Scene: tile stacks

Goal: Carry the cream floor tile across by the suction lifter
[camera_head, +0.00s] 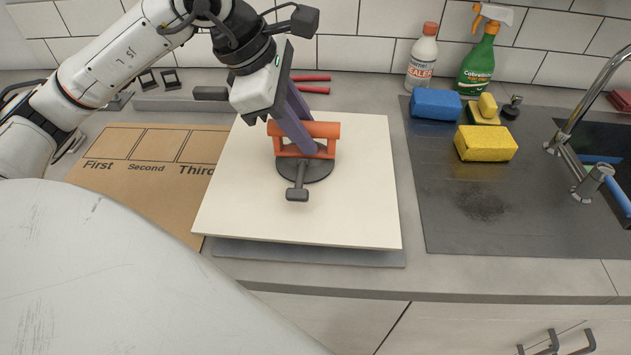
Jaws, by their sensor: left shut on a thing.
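The cream floor tile (350,210) lies in the middle of the counter, over a grey slab (310,254) that shows along its front edge. The suction lifter (304,168), with an orange handle, a black round pad and a lever in front, stands on the tile. My left gripper (305,140) comes down from the upper left and is shut on the orange handle. Its fingers are purple-grey. Whether the tile touches the slab below I cannot tell. My right gripper is not in view.
A brown board (140,185) marked First, Second and Third lies at left, partly under the tile's left edge. At right is a dark mat (460,220) with blue (435,104) and yellow (486,143) sponges. A green spray bottle (478,62), a sealer bottle (422,58) and a tap (575,125) stand behind.

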